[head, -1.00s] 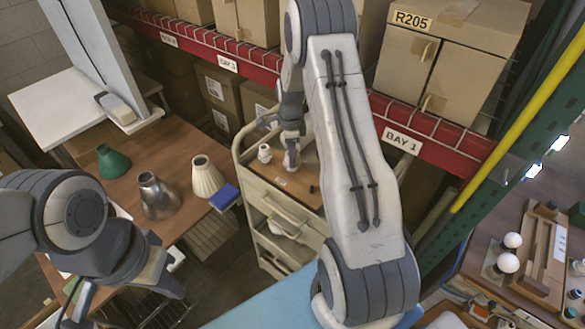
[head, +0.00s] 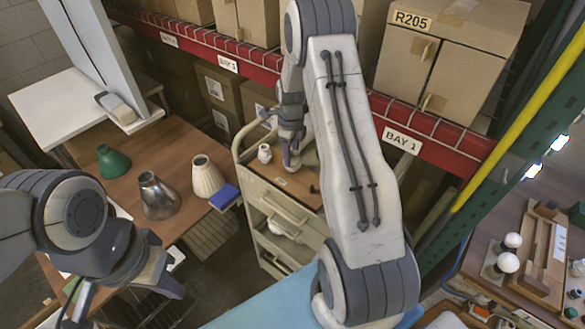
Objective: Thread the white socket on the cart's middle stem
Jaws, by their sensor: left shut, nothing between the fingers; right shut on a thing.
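My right gripper (head: 291,160) is low over the top of the cream cart (head: 255,176), near the middle of its brown surface. It is shut on a small pale thing that looks like the white socket, mostly hidden by the fingers. The middle stem cannot be made out beneath it. Another small white part (head: 264,153) stands upright on the cart top just left of the gripper. A short dark stub (head: 313,189) shows to the right. My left gripper (head: 176,291) is shut and empty at lower left, away from the cart, partly hidden by its wrist.
A brown table (head: 135,165) at left bears a green shade (head: 112,161), a metallic shade (head: 158,197), a cream shade (head: 206,178) and a blue box (head: 223,197). A red shelf rail (head: 265,72) with cardboard boxes runs behind the cart. Another bench with white bulbs (head: 508,262) stands at right.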

